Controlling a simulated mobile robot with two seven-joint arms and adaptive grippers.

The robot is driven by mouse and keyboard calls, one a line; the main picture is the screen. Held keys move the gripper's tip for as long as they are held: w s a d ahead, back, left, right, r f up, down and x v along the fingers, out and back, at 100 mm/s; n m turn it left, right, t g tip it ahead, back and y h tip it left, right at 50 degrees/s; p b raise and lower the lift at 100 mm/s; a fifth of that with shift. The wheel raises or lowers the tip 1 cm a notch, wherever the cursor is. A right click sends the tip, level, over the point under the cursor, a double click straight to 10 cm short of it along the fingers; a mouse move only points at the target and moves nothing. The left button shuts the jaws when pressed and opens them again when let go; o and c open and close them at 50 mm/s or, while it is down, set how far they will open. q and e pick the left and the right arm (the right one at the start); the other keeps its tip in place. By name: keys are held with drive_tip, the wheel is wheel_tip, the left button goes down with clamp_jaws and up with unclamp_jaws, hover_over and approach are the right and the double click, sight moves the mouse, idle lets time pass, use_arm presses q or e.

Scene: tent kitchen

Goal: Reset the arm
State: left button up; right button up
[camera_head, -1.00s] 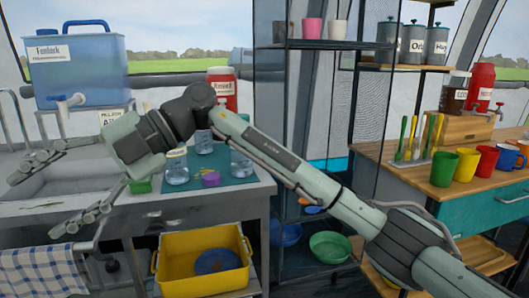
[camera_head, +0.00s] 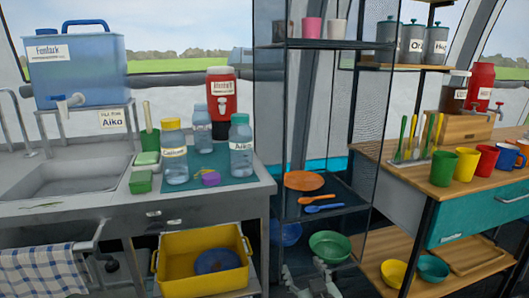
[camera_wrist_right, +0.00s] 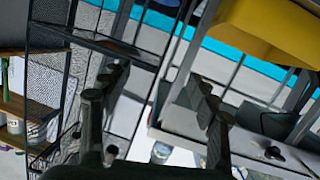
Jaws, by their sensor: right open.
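My right gripper (camera_head: 306,280) shows at the bottom edge of the head view, low in front of the dark shelf rack. Only its fingers show there; the rest of the arm is out of the picture. In the right wrist view its two dark fingers (camera_wrist_right: 156,110) stand wide apart with nothing between them, so it is open and empty. My left gripper is in neither view.
The counter (camera_head: 110,212) with its sink (camera_head: 75,178) is on the left, with several bottles on a teal mat (camera_head: 240,178). A yellow bin (camera_head: 175,280) stands below. The dark rack holds an orange plate (camera_head: 304,180) and a green bowl (camera_head: 330,247). A wooden table (camera_head: 400,178) stands right.

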drive_tip(key=s+d+f+m+g+h, duration=0.1)
drive_tip(key=s+d+f+g+h, duration=0.1)
drive_tip(key=s+d+f+g, duration=0.4)
drive_tip(key=s+d+f+m+g+h, duration=0.1)
drive_tip(key=s+d+f, duration=0.4)
drive_tip(key=s+f, duration=0.65)
drive_tip(key=s+d+f+g, duration=0.2)
drive_tip(key=s+d+f, duration=0.1)
drive_tip(key=s, duration=0.5)
drive_tip(key=s+d+f+g, duration=0.3)
drive_tip(key=s+f, duration=0.2)
drive_tip(key=s, duration=0.3)
drive_tip(key=shift+s+f+h, duration=0.15)
drive_tip(key=shift+f+h, duration=0.15)
drive_tip(key=shift+f, duration=0.05)
